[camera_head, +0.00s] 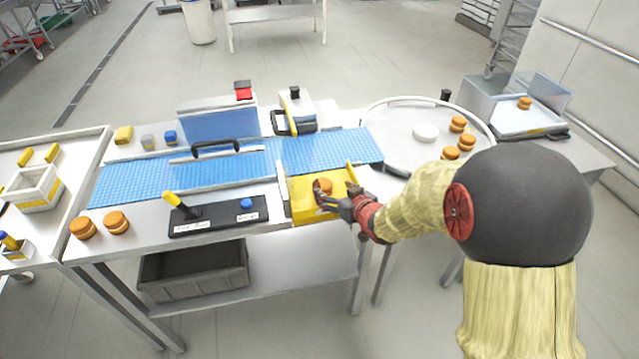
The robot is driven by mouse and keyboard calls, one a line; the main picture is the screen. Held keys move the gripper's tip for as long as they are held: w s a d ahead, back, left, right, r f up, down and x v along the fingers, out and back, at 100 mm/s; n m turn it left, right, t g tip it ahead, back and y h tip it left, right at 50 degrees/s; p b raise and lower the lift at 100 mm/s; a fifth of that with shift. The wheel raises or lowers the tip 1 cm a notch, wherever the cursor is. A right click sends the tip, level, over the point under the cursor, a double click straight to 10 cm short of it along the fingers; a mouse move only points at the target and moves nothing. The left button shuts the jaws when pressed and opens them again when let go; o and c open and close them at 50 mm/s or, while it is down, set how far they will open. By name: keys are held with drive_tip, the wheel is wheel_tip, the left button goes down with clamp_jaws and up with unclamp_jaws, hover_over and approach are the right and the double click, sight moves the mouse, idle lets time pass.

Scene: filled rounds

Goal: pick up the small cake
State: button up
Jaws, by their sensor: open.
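A small round cake (323,186), orange-brown and layered, sits on the yellow tray (305,211) at the right end of the front table. My gripper (328,199) reaches in from the right and is open, with its fingers close around or beside this cake. I cannot tell whether the fingers touch it. Two similar cakes (116,222) stand on the table's front left. Several more (458,124) stand on the round table (385,160), and one (525,103) is on the scale at the right.
A blue conveyor belt (330,149) runs behind the yellow tray. A control panel with a yellow lever (175,200) lies left of it. A grey crate (195,275) is on the lower shelf. A white disc (425,132) lies on the round table.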

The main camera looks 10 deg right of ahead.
sight(323, 184)
drive_tip(key=shift+b+x, duration=0.45)
drive_tip(key=shift+x, duration=0.75)
drive_tip(key=shift+a+b+x, duration=0.15)
drive_tip(key=shift+b+x, duration=0.45)
drive_tip(key=shift+x, duration=0.75)
drive_tip(key=shift+a+b+x, duration=0.15)
drive_tip(key=shift+b+x, duration=0.4)
drive_tip(key=shift+x, duration=0.85)
drive_tip(key=shift+c, duration=1.3)
drive_tip(key=shift+r, duration=0.1)
drive_tip(key=c, duration=0.6)
